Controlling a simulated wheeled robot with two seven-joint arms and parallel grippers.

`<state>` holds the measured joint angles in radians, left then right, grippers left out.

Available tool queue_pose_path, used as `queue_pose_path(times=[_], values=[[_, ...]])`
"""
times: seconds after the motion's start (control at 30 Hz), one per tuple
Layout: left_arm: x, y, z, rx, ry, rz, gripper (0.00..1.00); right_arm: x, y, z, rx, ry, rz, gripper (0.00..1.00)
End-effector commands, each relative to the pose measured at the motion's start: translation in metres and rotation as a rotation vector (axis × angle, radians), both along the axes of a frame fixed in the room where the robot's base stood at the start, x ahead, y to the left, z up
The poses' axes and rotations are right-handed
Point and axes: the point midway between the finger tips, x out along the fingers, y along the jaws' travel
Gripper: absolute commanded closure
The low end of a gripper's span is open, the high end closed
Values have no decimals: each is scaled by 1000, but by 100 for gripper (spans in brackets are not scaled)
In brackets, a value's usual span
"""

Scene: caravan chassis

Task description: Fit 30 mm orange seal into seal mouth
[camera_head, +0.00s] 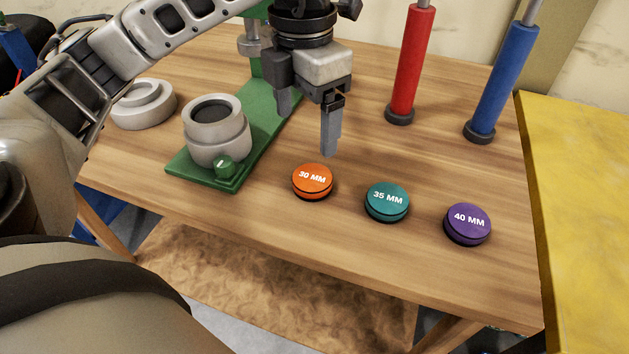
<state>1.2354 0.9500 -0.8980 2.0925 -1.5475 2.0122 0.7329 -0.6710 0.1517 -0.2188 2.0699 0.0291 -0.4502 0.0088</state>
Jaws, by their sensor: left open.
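The orange seal (312,181), marked 30 MM, lies flat on the wooden table near the middle of the view. The seal mouth (210,113) is the dark round opening on top of a grey cylindrical housing (217,142), which stands on a green base plate (192,176) to the left of the seal. My left gripper (308,130) is open and empty, fingers pointing down, above and just behind the orange seal. It does not touch the seal. My right gripper is not in view.
A teal 35 MM seal (387,202) and a purple 40 MM seal (467,224) lie to the right. A red cylinder (413,60) and a blue cylinder (502,80) stand at the back right. A grey stepped ring (144,106) lies left of the housing. The table's right middle is clear.

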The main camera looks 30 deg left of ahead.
Motion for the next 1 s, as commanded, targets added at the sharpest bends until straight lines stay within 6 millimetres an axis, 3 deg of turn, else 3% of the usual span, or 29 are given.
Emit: queue_pose_path(times=[0.03,0.2,0.47,0.8,1.0], values=[[-1,-1,-16,-2,6,-2,17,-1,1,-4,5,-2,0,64],[-1,-1,-45,-2,5,-3,17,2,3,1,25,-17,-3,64],[0,-1,-63,-2,2,-4,17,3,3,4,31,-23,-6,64],[3,-3,-107,-2,2,-3,17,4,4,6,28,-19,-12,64],[4,-3,-110,-4,0,-4,17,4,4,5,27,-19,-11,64]])
